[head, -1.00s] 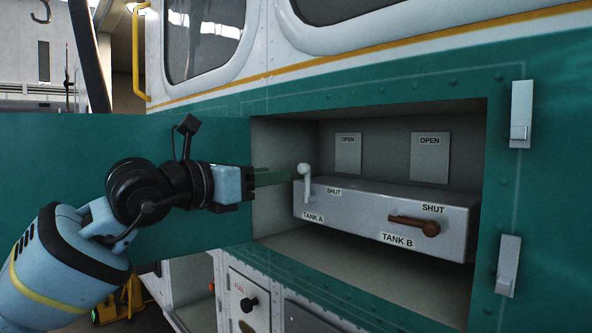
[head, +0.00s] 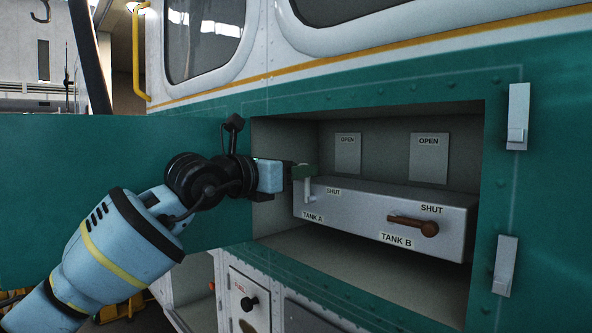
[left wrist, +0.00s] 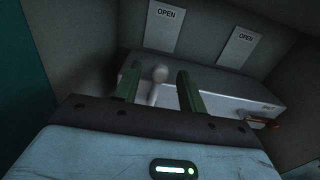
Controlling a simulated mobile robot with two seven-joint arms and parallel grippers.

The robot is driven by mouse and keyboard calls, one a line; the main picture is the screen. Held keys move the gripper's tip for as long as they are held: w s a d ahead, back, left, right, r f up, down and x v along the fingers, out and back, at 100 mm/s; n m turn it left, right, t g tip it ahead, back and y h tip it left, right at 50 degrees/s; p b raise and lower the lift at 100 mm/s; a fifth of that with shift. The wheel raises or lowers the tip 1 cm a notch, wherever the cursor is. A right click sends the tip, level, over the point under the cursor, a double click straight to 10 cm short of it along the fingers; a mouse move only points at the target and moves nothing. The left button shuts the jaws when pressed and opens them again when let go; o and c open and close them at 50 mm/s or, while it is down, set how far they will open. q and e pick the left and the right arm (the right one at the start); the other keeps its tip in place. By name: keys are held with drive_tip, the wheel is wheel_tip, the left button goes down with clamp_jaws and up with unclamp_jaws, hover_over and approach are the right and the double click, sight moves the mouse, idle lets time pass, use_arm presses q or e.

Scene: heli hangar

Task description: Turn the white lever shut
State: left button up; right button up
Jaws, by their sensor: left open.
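The white lever (head: 308,188) stands upright on the left end of the grey box, at the TANK A label. Its top is partly hidden behind my left gripper (head: 305,171) in the head view. In the left wrist view, the lever's rounded knob (left wrist: 159,75) sits between the two green fingers of my left gripper (left wrist: 157,88), nearer the left finger. The fingers are apart, and I see a gap to the right finger. My right gripper is in neither view.
A brown lever (head: 414,225) lies sideways at TANK B on the grey box (head: 365,208). OPEN plates are on the recess's back wall. The recess has a green frame (head: 370,112) around it, with an open green door panel (head: 90,200) on the left.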

use_arm(q)
drive_tip(key=shift+w+d, duration=0.1)
clamp_jaws()
idle(0.3)
